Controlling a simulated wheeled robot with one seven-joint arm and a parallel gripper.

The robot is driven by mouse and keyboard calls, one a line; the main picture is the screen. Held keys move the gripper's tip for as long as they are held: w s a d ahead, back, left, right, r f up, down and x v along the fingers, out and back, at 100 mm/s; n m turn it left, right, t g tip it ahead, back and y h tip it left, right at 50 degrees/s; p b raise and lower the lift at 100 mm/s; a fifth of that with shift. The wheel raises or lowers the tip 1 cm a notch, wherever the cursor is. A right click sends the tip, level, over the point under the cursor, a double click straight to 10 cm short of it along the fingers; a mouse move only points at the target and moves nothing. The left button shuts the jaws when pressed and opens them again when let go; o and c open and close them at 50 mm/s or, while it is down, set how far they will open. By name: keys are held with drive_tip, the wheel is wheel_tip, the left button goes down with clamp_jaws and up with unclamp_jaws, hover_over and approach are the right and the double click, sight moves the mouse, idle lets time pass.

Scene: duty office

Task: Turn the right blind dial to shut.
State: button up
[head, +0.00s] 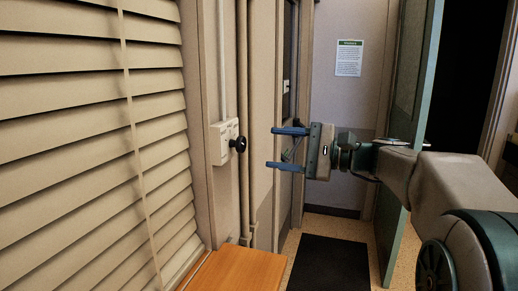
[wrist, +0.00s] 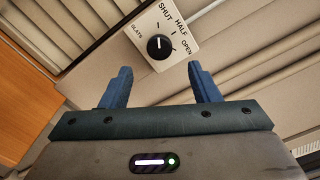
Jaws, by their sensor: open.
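A white dial plate (head: 220,143) with a black knob (head: 238,144) is on the wall right of the slatted blind (head: 85,140). In the wrist view the plate (wrist: 183,50) reads SLATS, SHUT, HALF and OPEN. The knob's (wrist: 160,47) white mark points up in the picture, roughly toward the word SHUT; its exact setting is too small to tell. The blind slats show dark gaps. My gripper (head: 270,148) is open and empty, right of the knob and apart from it. In the wrist view the knob lies beyond and between its blue fingertips (wrist: 159,68).
A wooden surface (head: 235,270) is below the dial. Vertical pipes (head: 245,200) run along the wall beside it. A green door (head: 410,110) stands open at the right, near my arm. A dark mat (head: 328,262) lies on the floor.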

drive_tip(key=v, duration=0.7)
drive_tip(key=shift+a, duration=0.1)
drive_tip(key=s+a+f+g+h+p, duration=0.2)
drive_tip(key=s+a+f+h, duration=0.35)
drive_tip(key=f, duration=0.35)
drive_tip(key=s+d+f+n+g+h+p, duration=0.1)
drive_tip(key=s+d+f+n+h+p, duration=0.3)
drive_tip(key=s+f, duration=1)
drive_tip(key=d+f+n+h, duration=0.1)
drive_tip(key=d+n+h, duration=0.2)
drive_tip(key=n+h, duration=0.2)
drive_tip(key=shift+s+n+h, duration=0.3)
drive_tip(key=shift+s+h, duration=0.1)
drive_tip(key=shift+h, duration=0.85)
